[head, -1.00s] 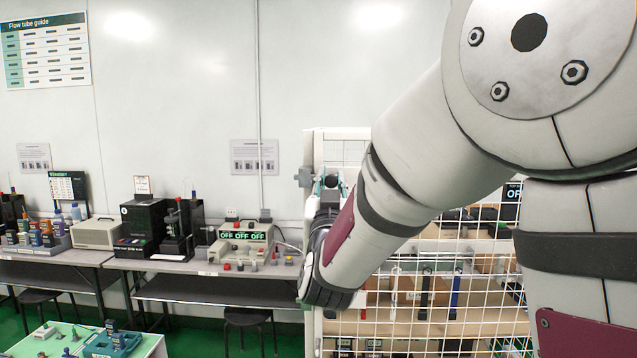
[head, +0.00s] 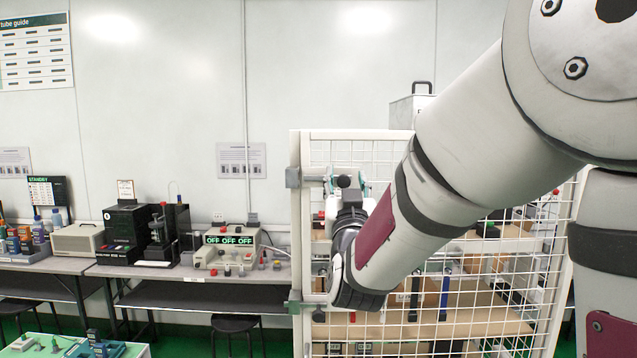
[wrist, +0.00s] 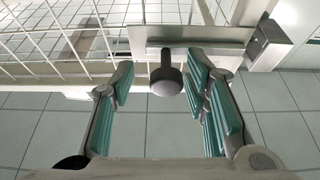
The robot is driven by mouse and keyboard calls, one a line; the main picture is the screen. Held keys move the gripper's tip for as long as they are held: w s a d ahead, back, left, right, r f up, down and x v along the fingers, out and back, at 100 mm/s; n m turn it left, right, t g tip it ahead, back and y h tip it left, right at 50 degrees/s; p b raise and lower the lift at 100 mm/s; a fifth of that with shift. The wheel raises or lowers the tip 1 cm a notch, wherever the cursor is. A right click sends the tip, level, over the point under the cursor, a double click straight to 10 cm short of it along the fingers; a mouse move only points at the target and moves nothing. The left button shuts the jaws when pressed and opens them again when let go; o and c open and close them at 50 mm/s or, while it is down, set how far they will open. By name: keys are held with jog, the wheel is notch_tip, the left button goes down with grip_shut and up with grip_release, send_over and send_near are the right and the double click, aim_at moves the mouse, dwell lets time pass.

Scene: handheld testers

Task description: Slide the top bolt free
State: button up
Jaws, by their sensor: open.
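The top bolt (head: 312,178) is a grey metal slide on the upper left of a white mesh door. In the wrist view its flat bar (wrist: 215,33) runs sideways, with a dark round knob (wrist: 166,77) sticking out towards me. A grey block (wrist: 268,42) sits at the bar's right end, at the frame post. My gripper (head: 345,180) is at the top bolt, partly hidden behind my own wrist. In the wrist view my gripper (wrist: 160,85) is open, its teal-padded fingers on either side of the knob. The knob is nearer the right finger; a gap shows on the left.
A lower bolt (head: 303,308) sits lower on the same post. Behind the mesh (head: 510,275) are shelves with boxes and handheld devices. A bench (head: 190,272) with testers stands along the wall to the left, with a stool (head: 232,322) under it.

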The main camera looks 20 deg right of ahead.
jog(key=v, duration=0.7)
jog(key=shift+s, duration=0.25)
jog(key=shift+a+f, duration=0.1)
jog(key=s+a+f+n+g+y, duration=0.3)
jog(key=s+a+f+g+y, duration=0.25)
jog(key=f+g+y, duration=0.25)
jog(key=s+d+f+g, duration=0.1)
jog(key=s+f+g, duration=0.2)
jog(key=s, duration=0.7)
jog(key=s+d+f+g+h, duration=0.1)
jog(key=s+f+g, duration=0.2)
jog(key=s, duration=0.7)
jog(key=shift+s+d+f+n+g, duration=0.2)
jog(key=shift+d+n+g, duration=0.1)
jog(key=shift+g, duration=0.8)
